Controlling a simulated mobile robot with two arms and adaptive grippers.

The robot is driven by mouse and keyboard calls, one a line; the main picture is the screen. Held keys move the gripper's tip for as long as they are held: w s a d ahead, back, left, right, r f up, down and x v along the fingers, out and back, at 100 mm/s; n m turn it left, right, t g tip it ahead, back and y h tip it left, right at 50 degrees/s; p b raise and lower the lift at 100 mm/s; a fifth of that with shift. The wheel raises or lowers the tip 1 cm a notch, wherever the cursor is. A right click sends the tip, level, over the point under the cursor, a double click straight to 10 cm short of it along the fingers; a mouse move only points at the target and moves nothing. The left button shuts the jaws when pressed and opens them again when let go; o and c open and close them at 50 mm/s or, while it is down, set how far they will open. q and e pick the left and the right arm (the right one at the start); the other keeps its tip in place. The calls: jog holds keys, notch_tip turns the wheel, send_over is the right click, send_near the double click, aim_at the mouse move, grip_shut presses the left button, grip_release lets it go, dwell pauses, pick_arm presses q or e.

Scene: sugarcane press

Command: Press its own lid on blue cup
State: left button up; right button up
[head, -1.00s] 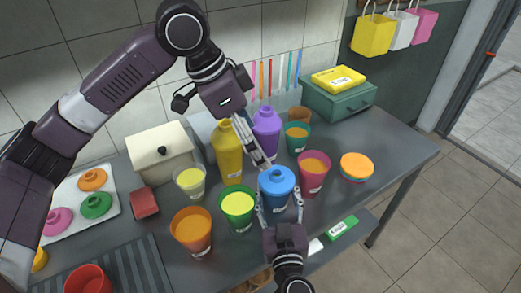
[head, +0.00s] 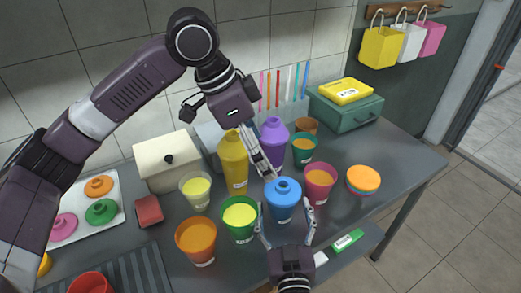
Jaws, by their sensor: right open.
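The blue cup (head: 283,211) stands upright on the table, its blue lid (head: 283,187) sitting on top. From this angle I cannot tell whether the lid's rim is fully seated. My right gripper (head: 286,220) is open at the near side of the cup, one finger to each side of it and no clear grip. My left gripper (head: 272,174) reaches down from the upper left, its fingertips just behind and left of the lid. Its fingers look close together, but I cannot tell whether they are apart or touch the lid.
Green (head: 240,222), orange (head: 197,242) and pink (head: 320,182) cups stand close around. Yellow (head: 233,165) and purple (head: 273,140) lidded cups stand behind. A tray (head: 72,224) with lids is at the left.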

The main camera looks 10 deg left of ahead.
jog(key=s, duration=0.3)
jog(key=s+d, duration=0.1)
jog(key=s, duration=0.6)
jog(key=shift+d, duration=0.35)
jog(key=shift+w, duration=0.1)
